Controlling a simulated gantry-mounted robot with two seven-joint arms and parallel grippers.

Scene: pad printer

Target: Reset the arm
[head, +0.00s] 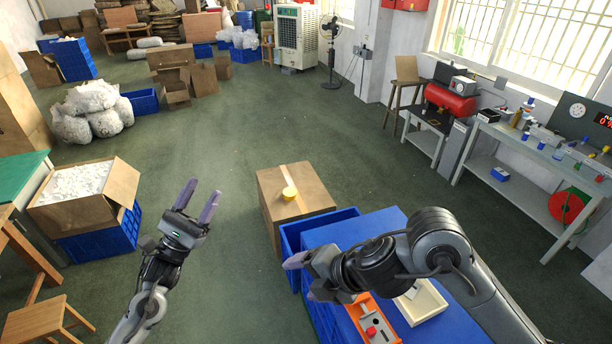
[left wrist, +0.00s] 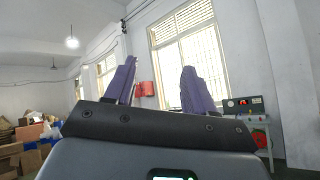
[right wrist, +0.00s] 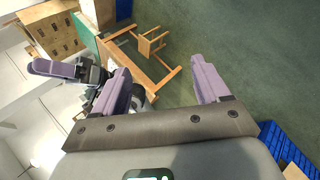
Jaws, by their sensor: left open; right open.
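My left gripper (head: 198,206) is raised over the green floor at the lower left of the head view, fingers apart and empty. Its fingers also show in the left wrist view (left wrist: 152,88), pointing toward the windows. My right gripper (head: 297,278) is at the blue-topped table's left side in the head view, fingers apart and pointing left. The right wrist view shows its open, empty fingers (right wrist: 165,85) over the floor, with my left gripper (right wrist: 60,70) at the left. My right forearm hides part of the blue table (head: 455,325).
An orange device with a red button (head: 371,331) and a cream tray (head: 425,303) lie on the blue table. A blue crate (head: 95,238) and stool (head: 40,318) are at left. The mid-floor is clear.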

